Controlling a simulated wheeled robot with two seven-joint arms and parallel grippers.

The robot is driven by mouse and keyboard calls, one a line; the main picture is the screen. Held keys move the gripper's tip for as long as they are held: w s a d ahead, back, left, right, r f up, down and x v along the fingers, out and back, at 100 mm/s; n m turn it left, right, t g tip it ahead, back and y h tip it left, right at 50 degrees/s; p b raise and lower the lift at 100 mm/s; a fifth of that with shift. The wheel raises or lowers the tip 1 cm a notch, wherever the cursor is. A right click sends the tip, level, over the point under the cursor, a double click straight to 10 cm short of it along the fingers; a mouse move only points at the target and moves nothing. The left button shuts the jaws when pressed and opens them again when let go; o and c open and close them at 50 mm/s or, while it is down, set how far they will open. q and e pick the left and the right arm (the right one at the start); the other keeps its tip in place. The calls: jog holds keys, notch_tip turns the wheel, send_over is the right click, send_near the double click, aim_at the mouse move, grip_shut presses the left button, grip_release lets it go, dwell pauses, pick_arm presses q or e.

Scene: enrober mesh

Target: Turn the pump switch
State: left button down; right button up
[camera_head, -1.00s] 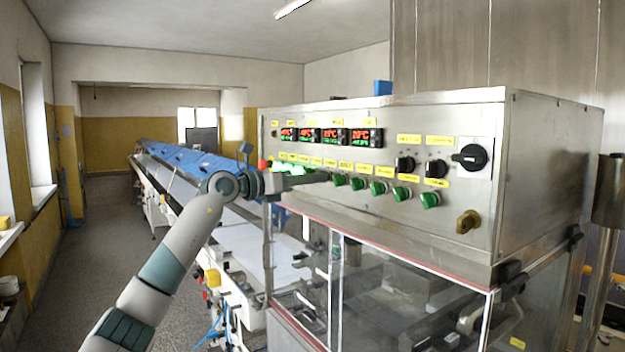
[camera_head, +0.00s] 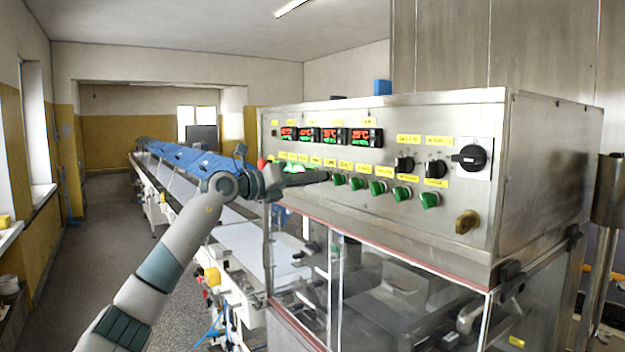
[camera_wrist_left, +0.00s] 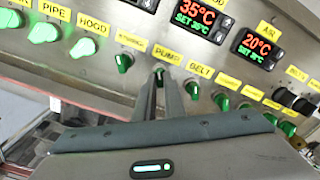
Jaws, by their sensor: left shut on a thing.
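The pump switch (camera_wrist_left: 158,70) is a small green knob under the yellow PUMP label (camera_wrist_left: 168,57) in the left wrist view. My left gripper (camera_wrist_left: 160,84) is shut on it, with the two narrow fingers at its sides, so only its top shows. In the head view my left gripper (camera_head: 324,177) reaches the knob row on the steel control panel (camera_head: 300,215) from the left and hides the pump switch. My right gripper is not in view.
Green knobs flank the pump switch: one (camera_wrist_left: 124,62) on its left and the belt knob (camera_wrist_left: 192,90) close on its right. Red and green temperature displays (camera_head: 365,137) sit above. A black rotary switch (camera_head: 472,157) is at the panel's right. Clear guard panels (camera_head: 385,290) stand below.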

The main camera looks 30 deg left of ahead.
pick_arm(q)
jog(key=c, duration=1.8)
grip_release()
jog(key=shift+a, duration=0.1)
jog(key=shift+c, duration=0.2)
jog(key=shift+s, duration=0.1)
jog(key=b+v, duration=0.8)
jog(key=v, duration=0.9)
jog(key=shift+b, duration=0.4)
jog(key=shift+s, duration=0.1)
